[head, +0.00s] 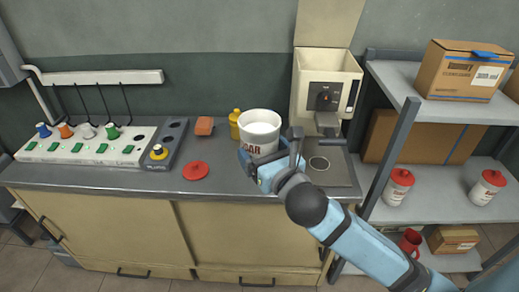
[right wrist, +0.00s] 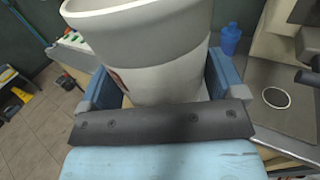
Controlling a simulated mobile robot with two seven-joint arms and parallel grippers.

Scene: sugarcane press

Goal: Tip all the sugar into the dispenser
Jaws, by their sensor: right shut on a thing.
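A white sugar container (head: 260,127) with a red label and no lid is held upright over the counter. My right gripper (head: 266,160) is shut around it; in the right wrist view the container (right wrist: 150,60) stands between the two blue fingers. What is inside it cannot be made out. The dispenser (head: 325,90), a cream machine with its lid raised (head: 328,22), stands at the back of the counter, right of the container. A red round lid (head: 195,170) lies on the counter, left of the container. My left gripper is not in view.
A yellow bottle (head: 235,124) and an orange block (head: 204,126) stand behind the container. A white panel with coloured knobs (head: 85,145) lies at the left. Shelves at the right hold red-lidded containers (head: 398,186) and cardboard boxes (head: 463,70). The counter's front middle is clear.

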